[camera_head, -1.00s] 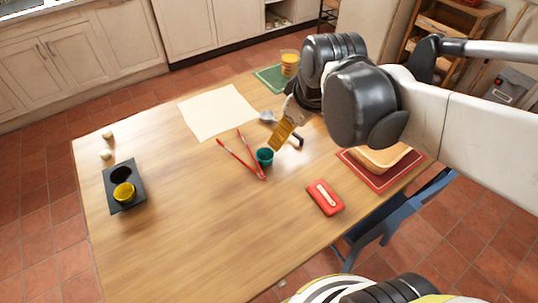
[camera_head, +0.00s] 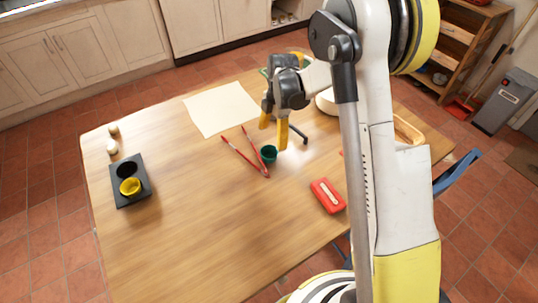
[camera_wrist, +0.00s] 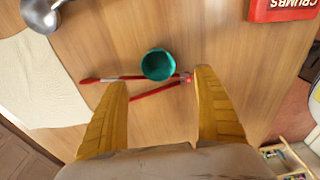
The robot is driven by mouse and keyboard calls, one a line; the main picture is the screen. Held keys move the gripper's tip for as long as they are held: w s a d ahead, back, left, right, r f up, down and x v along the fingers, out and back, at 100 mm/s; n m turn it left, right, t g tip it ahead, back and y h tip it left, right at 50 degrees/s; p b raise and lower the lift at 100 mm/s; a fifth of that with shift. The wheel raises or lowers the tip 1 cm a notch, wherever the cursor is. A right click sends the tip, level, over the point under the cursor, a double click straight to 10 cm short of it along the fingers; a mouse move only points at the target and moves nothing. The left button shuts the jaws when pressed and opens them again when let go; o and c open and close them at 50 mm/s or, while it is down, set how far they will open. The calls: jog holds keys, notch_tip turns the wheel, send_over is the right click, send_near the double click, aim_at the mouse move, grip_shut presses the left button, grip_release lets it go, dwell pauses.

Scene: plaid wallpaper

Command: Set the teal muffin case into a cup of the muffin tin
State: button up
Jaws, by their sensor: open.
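The teal muffin case (camera_head: 269,153) stands on the wooden table beside red tongs. In the wrist view the teal case (camera_wrist: 158,64) shows from above, its open top facing me, just beyond my fingertips and roughly between their lines. My gripper (camera_head: 273,134) is open and empty, its two yellow fingers pointing down above and close to the case. The fingers also show wide apart in the wrist view (camera_wrist: 160,72). The dark muffin tin (camera_head: 126,198) lies at the table's left. Its near cup holds a yellow case (camera_head: 130,187); its far cup (camera_head: 127,170) is empty.
The red tongs (camera_head: 245,155) lie open against or very near the teal case. A red box (camera_head: 327,196) lies to the right, a paper sheet (camera_head: 220,108) behind. A metal ladle (camera_wrist: 42,14) shows in the wrist view. Two pale eggs (camera_head: 112,147) sit behind the tin. The table's front middle is clear.

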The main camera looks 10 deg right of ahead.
aim_at(269, 153)
jog(key=f+b, duration=0.1)
jog(key=f, duration=0.2)
jog(key=f+b, duration=0.1)
jog(key=f, duration=0.2)
jog(key=a+f+b, duration=0.1)
jog(key=f+b, duration=0.1)
jog(key=f, duration=0.1)
jog(key=shift+f, duration=0.15)
jog(key=c, duration=1.1)
jog(key=shift+c, duration=0.2)
notch_tip(269, 153, up, 5)
jog(key=p, duration=0.2)
jog(key=shift+d+p, duration=0.15)
jog(key=shift+p, duration=0.2)
jog(key=s+d+r+p, duration=0.3)
jog(key=s+d+r, duration=0.3)
jog(key=d, duration=0.4)
jog(key=s+a+r+m+t, duration=0.1)
jog(key=s+a+r+m, duration=0.1)
jog(key=m, duration=0.8)
jog(key=s+a+r+m+h, duration=0.1)
jog(key=a+m, duration=0.4)
jog(key=m, duration=0.6)
jog(key=shift+s+a+r+m+t, duration=0.35)
jog(key=shift+s+r, duration=0.4)
jog(key=shift+s, duration=0.5)
